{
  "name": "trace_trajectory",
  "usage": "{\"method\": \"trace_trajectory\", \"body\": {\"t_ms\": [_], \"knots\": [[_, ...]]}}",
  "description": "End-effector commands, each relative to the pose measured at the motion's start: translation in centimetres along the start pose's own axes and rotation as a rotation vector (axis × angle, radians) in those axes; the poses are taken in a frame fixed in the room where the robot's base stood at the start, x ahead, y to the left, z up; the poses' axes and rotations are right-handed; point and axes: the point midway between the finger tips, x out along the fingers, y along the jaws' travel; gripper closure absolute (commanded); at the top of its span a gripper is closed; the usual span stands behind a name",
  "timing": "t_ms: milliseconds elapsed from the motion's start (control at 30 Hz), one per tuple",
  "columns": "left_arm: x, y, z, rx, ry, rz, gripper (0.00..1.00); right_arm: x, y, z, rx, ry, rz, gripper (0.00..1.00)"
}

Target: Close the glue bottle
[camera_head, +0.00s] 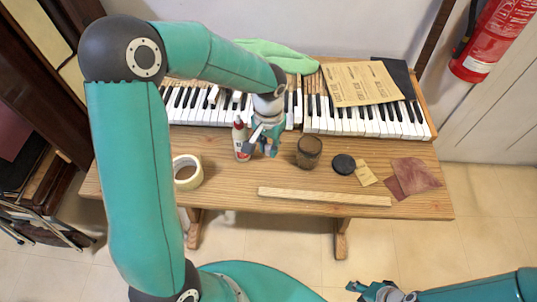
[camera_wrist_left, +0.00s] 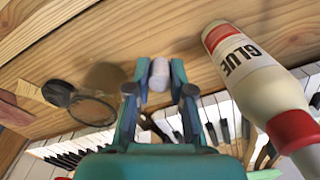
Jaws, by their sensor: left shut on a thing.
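The white glue bottle (camera_head: 240,138) with red bands stands upright on the wooden bench, in front of the keys. In the left wrist view the bottle (camera_wrist_left: 250,75), labelled GLUE, is large at the right, its red collar nearest the camera. My left gripper (camera_head: 266,148) is just right of the bottle in the head view. In the left wrist view the left gripper (camera_wrist_left: 158,82) is shut on a small white cap (camera_wrist_left: 159,72), apart from the bottle. The bottle's tip is cut off there. My right gripper (camera_head: 368,291) is at the bottom edge, its fingers unclear.
A brown glass jar (camera_head: 309,152), a black lid (camera_head: 343,164) and sandpaper pieces (camera_head: 414,175) lie to the right. A tape roll (camera_head: 187,171) is at the left, and a wooden strip (camera_head: 324,197) lies along the front. Piano keys (camera_head: 352,125) fill the back.

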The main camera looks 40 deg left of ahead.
Motion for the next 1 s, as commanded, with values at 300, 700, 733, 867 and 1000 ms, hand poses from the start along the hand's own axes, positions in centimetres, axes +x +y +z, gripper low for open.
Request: {"method": "trace_trajectory", "body": {"t_ms": [300, 700, 733, 867, 1000], "knots": [[-8.9, 0.1, -0.1, 0.0, 0.007, 0.0, 0.88, 0.1, 0.0, 0.0, 0.0, 0.0, 0.0, 0.6], [-13.6, 0.0, 0.0, 0.0, 0.0, 0.0, 0.88, 0.1, 0.0, 0.0, 0.0, 0.0, 0.0, 0.6], [-13.6, 0.0, 0.0, 0.0, 0.0, 0.0, 0.88, 0.1, 0.0, 0.0, 0.0, 0.0, 0.0, 0.6], [-13.7, 0.0, 0.0, 0.0, 0.0, 0.0, 0.88, 0.1, 0.0, 0.0, 0.0, 0.0, 0.0, 0.6], [-13.7, 0.0, 0.0, 0.0, 0.0, 0.0, 0.88, 0.1, 0.0, 0.0, 0.0, 0.0, 0.0, 0.6]]}}
